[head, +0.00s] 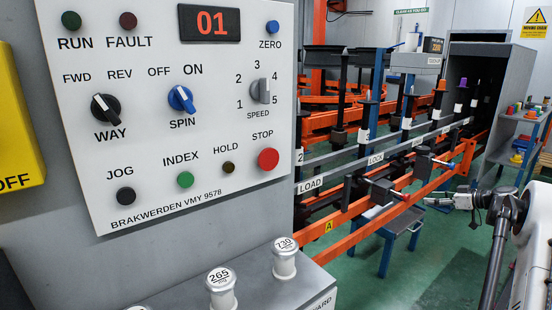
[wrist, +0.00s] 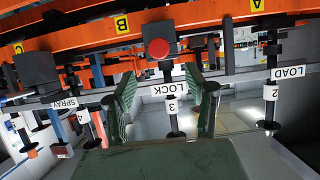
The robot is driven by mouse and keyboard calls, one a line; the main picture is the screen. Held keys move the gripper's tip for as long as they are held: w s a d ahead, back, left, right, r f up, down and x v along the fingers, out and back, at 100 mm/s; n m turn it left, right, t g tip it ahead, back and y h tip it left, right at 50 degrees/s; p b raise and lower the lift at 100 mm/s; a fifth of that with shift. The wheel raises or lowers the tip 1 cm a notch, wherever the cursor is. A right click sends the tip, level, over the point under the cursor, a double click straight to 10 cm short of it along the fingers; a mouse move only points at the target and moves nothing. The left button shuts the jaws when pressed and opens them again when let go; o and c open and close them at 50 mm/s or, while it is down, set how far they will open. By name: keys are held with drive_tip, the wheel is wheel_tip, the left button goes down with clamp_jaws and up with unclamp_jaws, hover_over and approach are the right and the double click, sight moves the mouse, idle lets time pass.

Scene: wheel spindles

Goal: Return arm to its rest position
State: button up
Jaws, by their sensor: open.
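My gripper (wrist: 166,100) is open in the wrist view, with its two green-faced fingers apart and nothing held between them. Beyond the fingers are a white LOCK label (wrist: 169,90) and a dark spindle post marked 3 (wrist: 172,118). In the head view my gripper (head: 438,203) is small, at the right end of the orange rack rail. My arm reaches it from the right edge. At this size its fingertips are hard to make out there.
The orange rack rail (head: 352,237) carries dark boxes; one has a red button (wrist: 160,49). A LOAD label (head: 311,184) marks the near station. A control panel (head: 170,100) fills the left. A blue shelf (head: 519,117) stands right.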

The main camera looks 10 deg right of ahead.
drive_tip(key=s+a+r+m+g, duration=0.1)
drive_tip(key=a+r, duration=0.4)
drive_tip(key=a, duration=0.4)
drive_tip(key=s+a+r+g+h, duration=0.1)
drive_tip(key=a+r, duration=0.3)
drive_tip(key=a, duration=0.5)
drive_tip(key=s+a+r+m+g, duration=0.1)
drive_tip(key=a+r+g, duration=0.1)
drive_tip(key=a+r, duration=0.5)
drive_tip(key=s+a+r+m+h, duration=0.1)
drive_tip(key=s+a, duration=0.5)
drive_tip(key=a, duration=0.6)
drive_tip(key=s+a+m+g+h, duration=0.1)
drive_tip(key=s+a+h, duration=0.1)
drive_tip(key=s+a, duration=1.25)
drive_tip(key=s+a+f+m+h, duration=0.15)
drive_tip(key=s+f, duration=0.25)
drive_tip(key=s, duration=0.5)
drive_tip(key=s+a+f+h, duration=0.1)
drive_tip(key=s+a+f, duration=0.25)
drive_tip(key=s, duration=0.65)
wheel_tip(320, 180, up, 16)
drive_tip(key=d+p, duration=0.1)
drive_tip(key=p, duration=1.5)
drive_tip(key=shift+w, duration=0.4)
